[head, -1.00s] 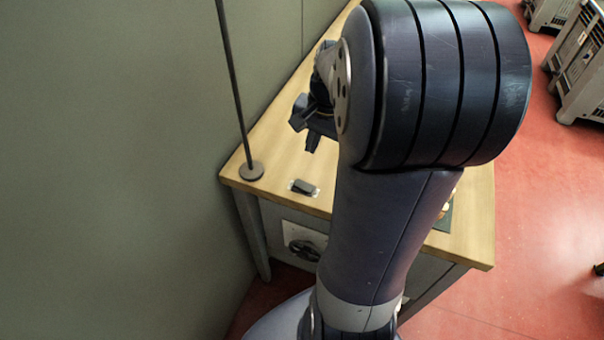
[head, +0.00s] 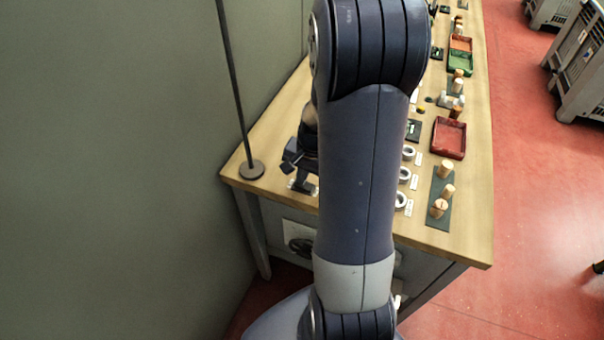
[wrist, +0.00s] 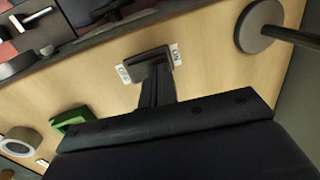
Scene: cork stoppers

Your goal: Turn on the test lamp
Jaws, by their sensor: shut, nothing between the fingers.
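The lamp switch lies near the front left of the wooden table, with an OFF label (wrist: 123,73) on its left and an ON label (wrist: 175,54) on its right in the wrist view. My gripper (head: 302,180) is shut and empty, pointing down over the switch. In the wrist view its fingertips (wrist: 152,64) lie between the two labels and hide most of the switch. I cannot tell whether they touch it or which way it is set. A thin pole on a round base (head: 252,170) stands left of the switch; its top is out of view.
The table (head: 234,170) runs along the grey wall (head: 110,180). To the right of my arm are white rings (head: 404,174), a red tray (head: 449,138), a green tray (head: 460,64) and a dark strip with corks (head: 433,213). Grey crates (head: 580,70) stand on the red floor.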

